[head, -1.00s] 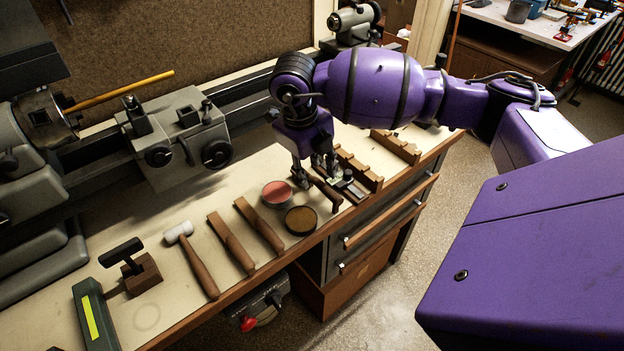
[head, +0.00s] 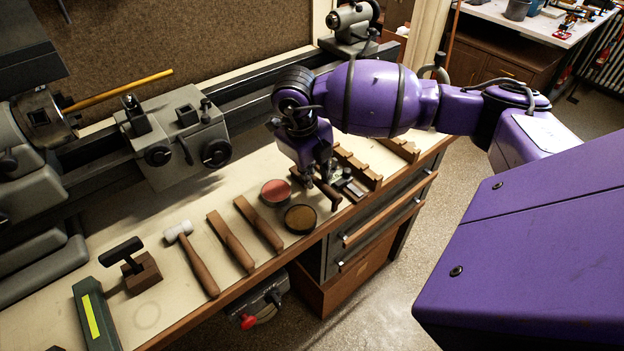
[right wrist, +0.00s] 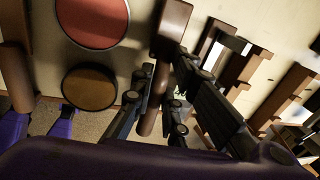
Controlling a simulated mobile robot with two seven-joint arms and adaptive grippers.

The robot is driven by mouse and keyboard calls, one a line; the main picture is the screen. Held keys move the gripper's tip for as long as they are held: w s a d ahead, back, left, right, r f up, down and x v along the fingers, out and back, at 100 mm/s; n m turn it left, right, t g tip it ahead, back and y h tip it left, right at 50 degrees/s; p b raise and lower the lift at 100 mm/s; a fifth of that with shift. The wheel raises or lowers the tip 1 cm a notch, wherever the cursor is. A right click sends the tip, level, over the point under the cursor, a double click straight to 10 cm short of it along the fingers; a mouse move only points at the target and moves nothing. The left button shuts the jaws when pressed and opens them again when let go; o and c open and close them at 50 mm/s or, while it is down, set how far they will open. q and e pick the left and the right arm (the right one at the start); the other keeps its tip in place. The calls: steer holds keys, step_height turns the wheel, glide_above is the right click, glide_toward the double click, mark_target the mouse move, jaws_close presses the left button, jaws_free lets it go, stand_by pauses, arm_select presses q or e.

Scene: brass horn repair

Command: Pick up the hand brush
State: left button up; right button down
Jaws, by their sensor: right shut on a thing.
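My right gripper (head: 320,182) is low over the right part of the bench, fingers pointing down. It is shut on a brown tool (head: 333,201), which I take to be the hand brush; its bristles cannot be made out. In the right wrist view the fingers (right wrist: 158,103) are on either side of the brush's handle, and its thick brown end (right wrist: 172,17) sticks out beyond them. The brush appears to be at bench level; I cannot tell whether it touches the top. My left gripper is not in view.
A red round tin (head: 276,191) and a brown one (head: 300,218) stand just left of the gripper. Notched wooden racks (head: 358,168) and a small dark item (head: 350,187) are close on its right. A white-headed mallet (head: 200,265) lies further left. A lathe (head: 185,135) stands behind.

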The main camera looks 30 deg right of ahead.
steer(key=shift+r, duration=0.5)
step_height(320, 180, up, 2)
steer(key=shift+r, duration=0.15)
steer(key=s+r, duration=0.3)
steer(key=s+d+r, duration=0.1)
steer(key=r, duration=0.1)
steer(key=shift+s+r, duration=0.25)
steer(key=shift+s, duration=0.05)
steer(key=s+d+r, duration=0.1)
steer(key=s+r, duration=0.3)
steer(key=s, duration=0.5)
steer(key=shift+s+d+r, duration=0.15)
steer(key=c, duration=2.2)
jaws_free()
jaws_close()
